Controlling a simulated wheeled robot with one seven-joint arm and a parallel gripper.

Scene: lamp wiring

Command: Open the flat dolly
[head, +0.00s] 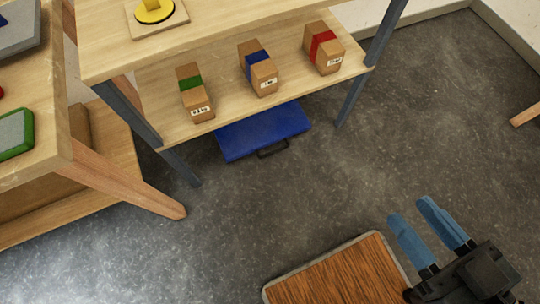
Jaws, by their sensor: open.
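A flat platform with a brown wood-grain top and a grey rim (335,277), which looks like the flat dolly, lies low at the bottom edge of the head view. Its near part is cut off by the frame, and no lid, hinge or wheels show on it. My gripper (409,209) is at the lower right, with its two blue fingers apart and nothing between them. The fingers point up and left in the picture, just right of the platform's far corner. I cannot tell the height of the gripper over the floor.
A blue case (262,131) with a dark handle lies under a wooden shelf unit (225,115). Boxes with a green band (194,93), a blue band (259,68) and a red band (323,48) stand on its lower shelf. A table leg (130,188) slants at left. Grey floor (450,120) is clear at right.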

